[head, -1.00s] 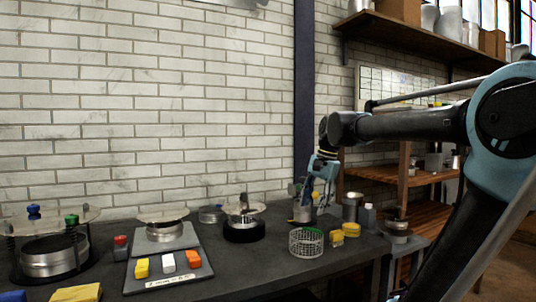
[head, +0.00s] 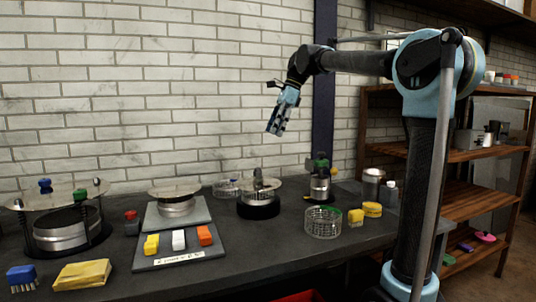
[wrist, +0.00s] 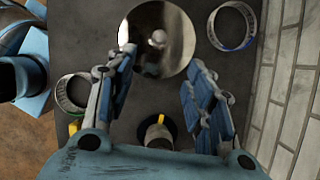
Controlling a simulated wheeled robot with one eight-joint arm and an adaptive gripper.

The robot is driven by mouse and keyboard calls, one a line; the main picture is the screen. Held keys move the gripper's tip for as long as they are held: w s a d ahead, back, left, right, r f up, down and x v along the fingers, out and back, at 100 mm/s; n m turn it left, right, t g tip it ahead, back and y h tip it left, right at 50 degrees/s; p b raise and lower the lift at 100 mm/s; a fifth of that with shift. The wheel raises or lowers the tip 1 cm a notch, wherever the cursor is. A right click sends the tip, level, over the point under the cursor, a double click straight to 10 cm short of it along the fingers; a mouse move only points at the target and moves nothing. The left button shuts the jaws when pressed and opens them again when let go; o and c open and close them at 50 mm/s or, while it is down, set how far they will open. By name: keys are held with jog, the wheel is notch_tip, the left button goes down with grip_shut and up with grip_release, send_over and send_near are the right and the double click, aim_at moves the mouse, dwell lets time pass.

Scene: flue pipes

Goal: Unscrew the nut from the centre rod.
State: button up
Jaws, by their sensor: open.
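A round metal plate (head: 262,187) lies on a black round base (head: 258,207) on the bench. A grey upright piece (head: 258,179) stands at its middle; rod and nut are too small to tell apart there. In the wrist view the shiny plate (wrist: 145,60) is ahead, with a pale round knob (wrist: 158,38) near its middle. My gripper (head: 276,131) is open and empty, pointing down, well above the plate and slightly right of it in the head view. In the wrist view its two blue-padded fingers (wrist: 160,58) are spread wide, apart from the knob.
A wire basket (head: 323,223), yellow sponges (head: 372,209) and a canister with a green top (head: 320,183) stand right of the plate. A plated stand (head: 175,190) with coloured blocks is left. Another plate assembly (head: 60,215) has blue and green knobs. The brick wall is behind.

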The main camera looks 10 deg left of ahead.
aim_at(258, 171)
jog(key=x, duration=1.6)
jog(key=shift+w+d+f, duration=0.1)
jog(key=shift+d, duration=0.1)
grip_shut()
jog(key=n, duration=0.1)
jog(key=n+g, duration=0.1)
jog(key=n, duration=0.1)
jog(key=shift+w+a+h, duration=0.15)
jog(key=shift+a+h, duration=0.05)
jog(key=shift+h, duration=0.1)
jog(key=n, duration=0.2)
jog(key=n+g+h, duration=0.1)
jog(key=n, duration=0.1)
jog(key=shift+a+n, duration=0.2)
jog(key=shift+n, duration=0.1)
jog(key=n+h, duration=0.1)
jog(key=n, duration=0.1)
jog(key=n+h, duration=0.1)
jog(key=n, duration=0.2)
jog(key=shift+w+a+g, duration=0.1)
jog(key=shift+a+g, duration=0.15)
jog(key=shift+g, duration=0.15)
jog(key=n+h, duration=0.1)
jog(key=n, duration=0.2)
jog(key=shift+w+n+h, duration=0.1)
jog(key=shift+n+h, duration=0.2)
grip_release()
